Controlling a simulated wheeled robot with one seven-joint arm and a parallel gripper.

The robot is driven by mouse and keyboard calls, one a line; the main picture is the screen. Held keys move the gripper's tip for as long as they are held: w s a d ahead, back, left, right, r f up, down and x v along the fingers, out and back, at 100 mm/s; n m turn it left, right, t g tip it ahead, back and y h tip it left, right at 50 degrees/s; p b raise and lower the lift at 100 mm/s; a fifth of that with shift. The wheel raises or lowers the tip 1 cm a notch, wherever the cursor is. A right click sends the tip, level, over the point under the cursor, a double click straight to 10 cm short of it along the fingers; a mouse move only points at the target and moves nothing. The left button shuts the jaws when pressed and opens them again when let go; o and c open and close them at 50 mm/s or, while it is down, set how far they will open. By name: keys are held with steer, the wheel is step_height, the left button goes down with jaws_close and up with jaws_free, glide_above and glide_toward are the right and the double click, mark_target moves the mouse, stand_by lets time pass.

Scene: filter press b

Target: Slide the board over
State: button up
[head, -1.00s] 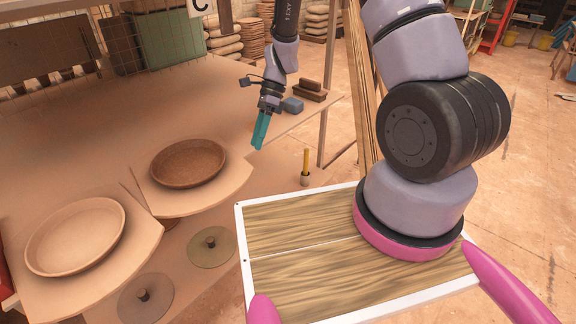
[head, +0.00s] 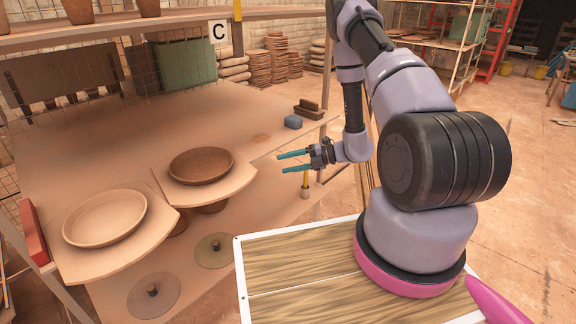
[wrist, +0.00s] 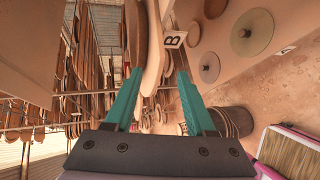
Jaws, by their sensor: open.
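A pale board (head: 236,187) carries a dark brown dish (head: 201,166) and juts past the front edge of the workbench. A second pale board (head: 100,265) to its left carries a lighter dish (head: 105,217). My gripper (head: 280,163) is open and empty, just right of the dark dish's board, with its teal fingers pointing left toward it. In the wrist view, pale and brown edges (wrist: 152,45) show ahead between the spread fingers (wrist: 158,100); I cannot tell for certain which board each belongs to.
Grey-green discs (head: 214,250) with dark knobs lie below the boards. A yellow-handled tool (head: 305,182) stands near my gripper.

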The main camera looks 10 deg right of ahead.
steer(key=shift+a, duration=0.15)
steer(key=x, duration=1)
steer(key=shift+w+a, duration=0.2)
steer(key=shift+a, duration=0.05)
steer(key=shift+f, duration=0.1)
jaws_close()
stand_by(0.9)
